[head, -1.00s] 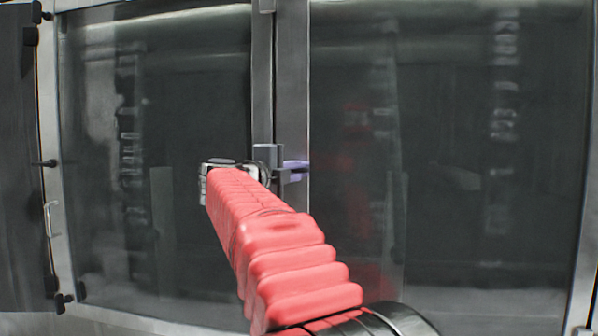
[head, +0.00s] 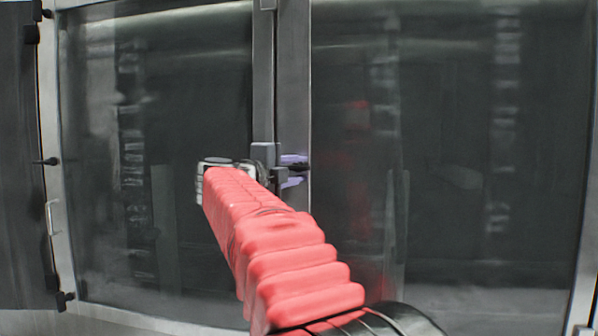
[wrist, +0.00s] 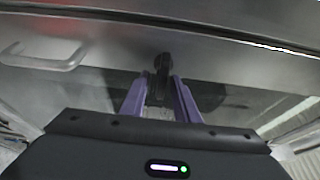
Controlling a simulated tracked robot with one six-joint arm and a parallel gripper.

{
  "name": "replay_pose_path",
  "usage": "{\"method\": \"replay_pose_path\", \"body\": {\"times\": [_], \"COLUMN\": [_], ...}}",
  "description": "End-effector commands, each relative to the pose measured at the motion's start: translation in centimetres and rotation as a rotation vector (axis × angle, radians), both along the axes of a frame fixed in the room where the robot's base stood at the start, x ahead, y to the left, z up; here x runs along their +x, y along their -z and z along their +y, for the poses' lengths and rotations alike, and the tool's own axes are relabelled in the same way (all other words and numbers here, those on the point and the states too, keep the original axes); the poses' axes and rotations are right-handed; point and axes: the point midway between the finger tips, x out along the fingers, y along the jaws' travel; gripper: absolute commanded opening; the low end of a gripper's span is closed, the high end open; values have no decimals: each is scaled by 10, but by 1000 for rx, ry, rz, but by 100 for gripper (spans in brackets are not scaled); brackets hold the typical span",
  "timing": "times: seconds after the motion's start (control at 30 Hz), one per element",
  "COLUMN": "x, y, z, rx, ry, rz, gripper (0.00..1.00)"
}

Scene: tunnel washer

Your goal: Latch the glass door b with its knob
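Two large glass door panes in grey metal frames fill the head view, a left pane (head: 95,200) and a right pane (head: 460,130); I cannot tell by label which is door b. My gripper (head: 292,170) is at the upright frame between them. Its purple fingers show above and below a small black knob (head: 300,167). In the wrist view the black knob (wrist: 160,68) stands between the tips of my gripper (wrist: 159,82). The fingers look spread, with a narrow gap on each side of the knob. My red-sleeved arm hides part of the panes and frame.
A dark panel (head: 18,200) stands at the far left, beside a frame post with black fittings (head: 47,162) and a metal handle (head: 52,218). In the wrist view a bar handle (wrist: 42,57) is on the metal surface at upper left.

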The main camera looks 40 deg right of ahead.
Motion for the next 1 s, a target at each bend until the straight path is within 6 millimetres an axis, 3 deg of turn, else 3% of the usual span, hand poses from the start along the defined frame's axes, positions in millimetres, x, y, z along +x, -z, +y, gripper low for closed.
{"method": "replay_pose_path", "body": {"times": [0.7,1.0], "x": [-28,-34], "y": [1,1], "z": [105,125], "rx": [0,2], "ry": [-4,-1], "rz": [2,1], "gripper": [28,28]}}
